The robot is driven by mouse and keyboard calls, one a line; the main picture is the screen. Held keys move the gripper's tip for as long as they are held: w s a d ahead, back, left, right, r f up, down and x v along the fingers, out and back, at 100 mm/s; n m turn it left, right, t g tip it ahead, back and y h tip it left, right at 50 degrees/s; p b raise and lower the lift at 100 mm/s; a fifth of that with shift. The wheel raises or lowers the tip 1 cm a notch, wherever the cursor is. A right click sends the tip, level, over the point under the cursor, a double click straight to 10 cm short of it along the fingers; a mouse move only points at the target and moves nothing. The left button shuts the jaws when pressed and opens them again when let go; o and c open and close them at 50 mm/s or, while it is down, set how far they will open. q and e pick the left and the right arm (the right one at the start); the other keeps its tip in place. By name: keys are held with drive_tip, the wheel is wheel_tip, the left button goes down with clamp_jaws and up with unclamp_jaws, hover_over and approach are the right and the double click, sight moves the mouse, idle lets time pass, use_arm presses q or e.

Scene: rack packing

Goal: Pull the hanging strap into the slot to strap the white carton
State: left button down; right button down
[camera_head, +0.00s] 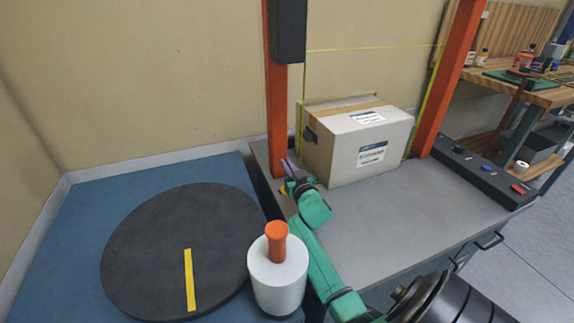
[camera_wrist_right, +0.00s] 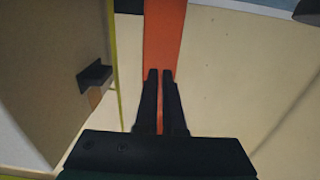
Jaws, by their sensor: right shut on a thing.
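The white carton (camera_head: 345,150), with brown tape and labels, stands on the grey bench between two orange posts. The thin yellow strap (camera_head: 375,48) spans above the carton and runs down beside the posts; a yellow line also shows in the wrist view (camera_wrist_right: 114,60). My right gripper (camera_head: 288,168) is beside the left post, left of the carton. In the wrist view its fingers (camera_wrist_right: 160,100) are close together in front of the orange post. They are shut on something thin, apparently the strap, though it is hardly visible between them. My left gripper is out of view.
The left orange post (camera_head: 276,120) and right post (camera_head: 450,80) flank the carton. A dark turntable (camera_head: 150,255) and a white cylinder with orange top (camera_head: 277,285) are at left. A black control strip (camera_head: 480,170) lies at the right. The bench front is clear.

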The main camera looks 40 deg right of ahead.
drive_tip(key=c, duration=1)
unclamp_jaws()
drive_tip(key=shift+r, duration=0.1)
drive_tip(key=shift+s, duration=0.15)
